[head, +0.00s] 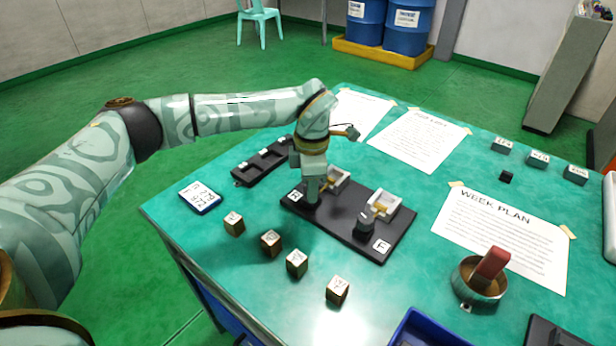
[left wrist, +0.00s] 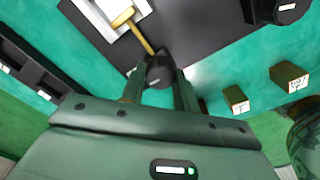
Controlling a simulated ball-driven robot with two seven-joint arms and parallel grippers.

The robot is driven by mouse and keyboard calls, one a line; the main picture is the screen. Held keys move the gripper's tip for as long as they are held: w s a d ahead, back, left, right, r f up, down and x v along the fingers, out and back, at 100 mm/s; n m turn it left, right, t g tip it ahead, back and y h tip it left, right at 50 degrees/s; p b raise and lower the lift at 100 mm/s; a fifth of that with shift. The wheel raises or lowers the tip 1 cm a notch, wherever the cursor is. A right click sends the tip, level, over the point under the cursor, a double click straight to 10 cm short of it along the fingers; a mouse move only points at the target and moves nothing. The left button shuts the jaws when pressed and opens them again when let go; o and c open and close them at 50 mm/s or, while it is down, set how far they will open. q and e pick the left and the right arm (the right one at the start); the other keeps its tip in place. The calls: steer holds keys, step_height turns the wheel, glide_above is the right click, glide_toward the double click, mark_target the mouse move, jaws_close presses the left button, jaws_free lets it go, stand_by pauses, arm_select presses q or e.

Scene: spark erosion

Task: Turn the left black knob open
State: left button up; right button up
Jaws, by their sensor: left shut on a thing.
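A black panel (head: 345,222) lies on the green table with two black knobs, each beside a small white tray with a brass-coloured piece. The left gripper (head: 313,190) reaches down over the left black knob, which it mostly hides in the head view. In the left wrist view, the left black knob (left wrist: 158,76) sits between the two fingers of the left gripper (left wrist: 160,90), which is shut on it. A brass rod (left wrist: 143,37) runs from this knob to its white tray (left wrist: 110,12). The right black knob (head: 365,224) is free. My right gripper is not in view.
Several lettered wooden blocks (head: 297,262) stand in front of the panel. A black rack (head: 263,163) and a small labelled device (head: 199,197) are to the left. Paper sheets (head: 505,232), a round holder with a red block (head: 491,266) and a blue bin (head: 432,330) are to the right.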

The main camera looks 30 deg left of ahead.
arm_select(q)
steer(key=n+p, duration=0.6)
steer(key=shift+r+n, duration=0.3)
steer(key=shift+r, duration=0.05)
steer(key=n+p, duration=0.2)
steer(key=shift+n+p, duration=0.3)
steer(key=shift+p, duration=0.1)
steer(key=n+p, duration=0.4)
steer(key=n, duration=0.1)
steer(key=shift+f, duration=0.1)
steer(key=shift+w+f+n+p, duration=0.1)
steer(key=shift+n+p, duration=0.9)
steer(key=shift+n, duration=1)
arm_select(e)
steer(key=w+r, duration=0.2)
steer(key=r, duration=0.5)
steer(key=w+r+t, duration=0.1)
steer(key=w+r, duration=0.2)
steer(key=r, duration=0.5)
arm_select(q)
steer(key=o, duration=1)
steer(key=shift+f, duration=0.1)
steer(key=shift+c, duration=0.2)
